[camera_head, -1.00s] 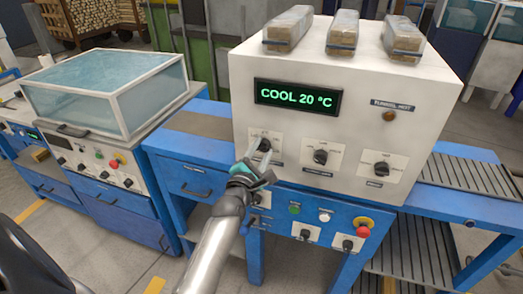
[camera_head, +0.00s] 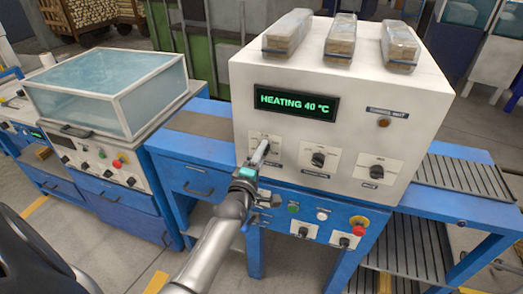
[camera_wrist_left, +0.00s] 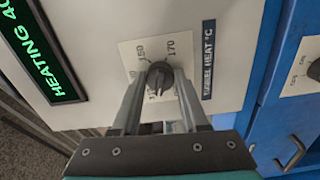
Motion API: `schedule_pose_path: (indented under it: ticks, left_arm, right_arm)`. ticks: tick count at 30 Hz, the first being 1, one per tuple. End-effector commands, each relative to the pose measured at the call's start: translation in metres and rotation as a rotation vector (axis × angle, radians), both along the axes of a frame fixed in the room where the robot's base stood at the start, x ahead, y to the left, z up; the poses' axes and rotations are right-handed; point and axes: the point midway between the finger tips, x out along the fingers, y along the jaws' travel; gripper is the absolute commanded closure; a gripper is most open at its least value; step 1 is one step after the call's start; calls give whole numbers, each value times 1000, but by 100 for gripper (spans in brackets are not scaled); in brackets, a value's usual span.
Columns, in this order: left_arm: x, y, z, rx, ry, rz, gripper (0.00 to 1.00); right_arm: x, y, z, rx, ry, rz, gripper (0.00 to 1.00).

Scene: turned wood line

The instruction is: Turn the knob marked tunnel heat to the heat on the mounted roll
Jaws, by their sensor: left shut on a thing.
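The tunnel heat knob (camera_wrist_left: 160,78) is a dark round knob on a white dial plate, beside a label reading "TUNNEL HEAT °C". Figures 150 and 170 show on the dial; other figures are partly covered by my fingers. My left gripper (camera_wrist_left: 158,95) is shut on the knob, one finger on each side. In the head view the left gripper (camera_head: 261,154) reaches the left dial of the white machine and mostly hides the knob. The display (camera_head: 296,103) reads "HEATING 40 °C". I cannot make out a mounted roll. My right gripper is out of view.
Two more knobs (camera_head: 318,159) (camera_head: 377,171) sit to the right on the same panel. A red button (camera_head: 358,230) and small controls are on the blue panel below. Wrapped bundles (camera_head: 340,38) lie on top. A roller conveyor (camera_head: 465,185) extends right.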

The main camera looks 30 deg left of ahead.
Motion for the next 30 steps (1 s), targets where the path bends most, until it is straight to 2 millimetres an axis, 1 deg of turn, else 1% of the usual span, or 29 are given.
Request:
schedule_pose_path:
  ticks: [1,12,30]
  left_arm:
    - [0,0,1,44,13,-1,100]
    - [0,1,0,386,94,0,100]
    - [0,1,-2,939,228,-1,100]
  right_arm:
    - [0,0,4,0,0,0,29]
    - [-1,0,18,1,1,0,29]
    - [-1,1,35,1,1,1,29]
